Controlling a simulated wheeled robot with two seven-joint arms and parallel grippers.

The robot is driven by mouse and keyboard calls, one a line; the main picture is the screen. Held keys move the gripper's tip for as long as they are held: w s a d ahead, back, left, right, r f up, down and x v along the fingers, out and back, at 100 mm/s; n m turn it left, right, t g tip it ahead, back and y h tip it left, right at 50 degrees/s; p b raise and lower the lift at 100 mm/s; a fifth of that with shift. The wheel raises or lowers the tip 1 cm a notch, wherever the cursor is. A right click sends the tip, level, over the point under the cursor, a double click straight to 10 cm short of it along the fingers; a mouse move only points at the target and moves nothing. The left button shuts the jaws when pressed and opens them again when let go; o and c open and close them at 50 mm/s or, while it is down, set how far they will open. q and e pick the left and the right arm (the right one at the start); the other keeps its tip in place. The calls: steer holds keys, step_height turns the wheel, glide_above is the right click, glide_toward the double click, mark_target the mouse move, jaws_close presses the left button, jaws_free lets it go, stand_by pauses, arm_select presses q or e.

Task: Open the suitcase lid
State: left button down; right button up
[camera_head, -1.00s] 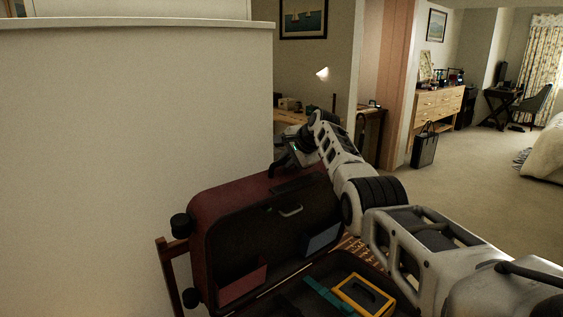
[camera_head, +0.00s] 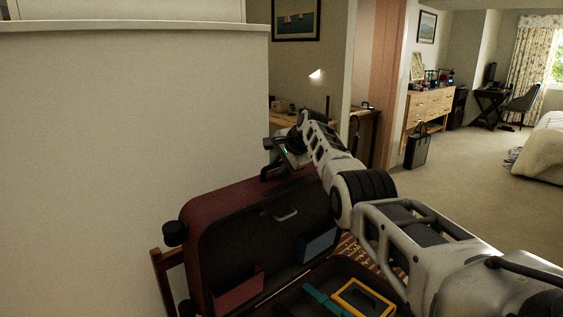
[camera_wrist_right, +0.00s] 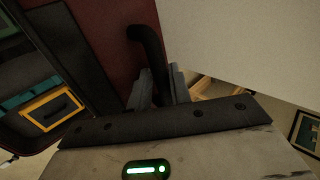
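The dark red suitcase stands open, its lid (camera_head: 215,210) raised close to upright beside the wall, dark lining facing me. The open lower half (camera_head: 290,308) is partly cut off by the frame's bottom edge. My right gripper (camera_head: 273,160) is at the lid's top edge, by the black handle (camera_head: 265,174). In the right wrist view, the black handle (camera_wrist_right: 146,42) runs down between the two grey fingertips (camera_wrist_right: 161,84), which appear shut on it. Part of the grip is hidden behind the gripper body. My left gripper is not in view.
A yellow-edged case (camera_head: 363,299) and a teal item (camera_head: 322,302) lie in the lower half. A wooden stand (camera_head: 163,268) shows at left. A pale wall (camera_head: 120,130) is close on the left. A black bag (camera_head: 416,150) stands on open carpet at right.

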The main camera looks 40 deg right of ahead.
steer(key=shift+s, duration=0.1)
steer(key=b+v, duration=0.3)
steer(key=v, duration=1.3)
